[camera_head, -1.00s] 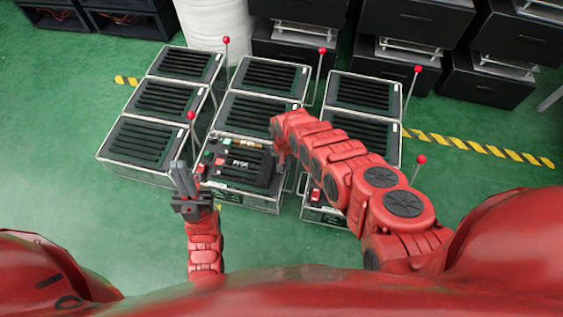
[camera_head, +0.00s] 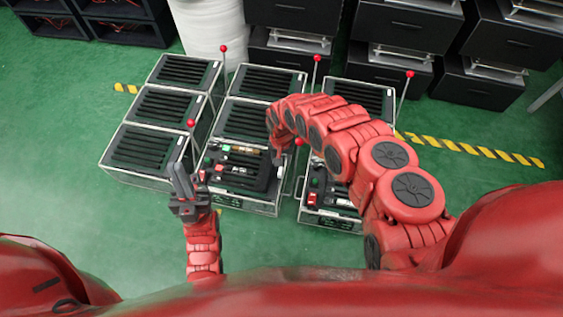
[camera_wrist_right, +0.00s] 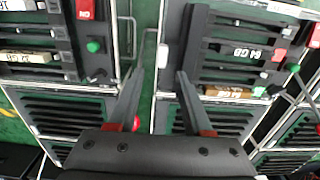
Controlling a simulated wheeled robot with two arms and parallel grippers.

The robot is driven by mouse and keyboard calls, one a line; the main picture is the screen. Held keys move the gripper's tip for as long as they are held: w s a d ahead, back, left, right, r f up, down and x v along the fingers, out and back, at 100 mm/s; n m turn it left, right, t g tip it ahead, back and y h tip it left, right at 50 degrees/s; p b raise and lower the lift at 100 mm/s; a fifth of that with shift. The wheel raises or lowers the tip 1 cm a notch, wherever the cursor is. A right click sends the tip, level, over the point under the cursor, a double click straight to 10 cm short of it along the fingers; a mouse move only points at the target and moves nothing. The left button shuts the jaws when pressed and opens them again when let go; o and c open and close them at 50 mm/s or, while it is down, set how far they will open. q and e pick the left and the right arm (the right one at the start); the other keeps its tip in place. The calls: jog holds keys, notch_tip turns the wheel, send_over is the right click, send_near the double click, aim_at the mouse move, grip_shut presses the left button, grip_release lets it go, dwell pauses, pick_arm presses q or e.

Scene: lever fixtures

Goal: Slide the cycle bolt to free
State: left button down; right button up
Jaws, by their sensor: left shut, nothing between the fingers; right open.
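The front middle unit (camera_head: 240,196) is a slotted black box in a wire frame, with small coloured parts on top. The front right unit (camera_head: 340,222) looks similar and is partly behind my right arm. I cannot tell which small part is the cycle bolt. My left gripper (camera_head: 178,168) is shut and empty, left of the front middle unit. My right gripper (camera_wrist_right: 158,75) is open and empty in the right wrist view, its fingers over the gap between two units. In the head view its fingers are not clear, around the middle units.
Red-knobbed upright levers stand by the units, such as the left lever (camera_head: 190,123) and the back right lever (camera_head: 409,74). The wrist view shows a green button (camera_wrist_right: 94,46) and a red block (camera_wrist_right: 85,9). Green floor (camera_head: 60,190) is free at left.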

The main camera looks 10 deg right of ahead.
notch_tip(320, 180, up, 9)
jog(key=p, duration=0.2)
jog(key=shift+r, duration=0.15)
dwell(0.4)
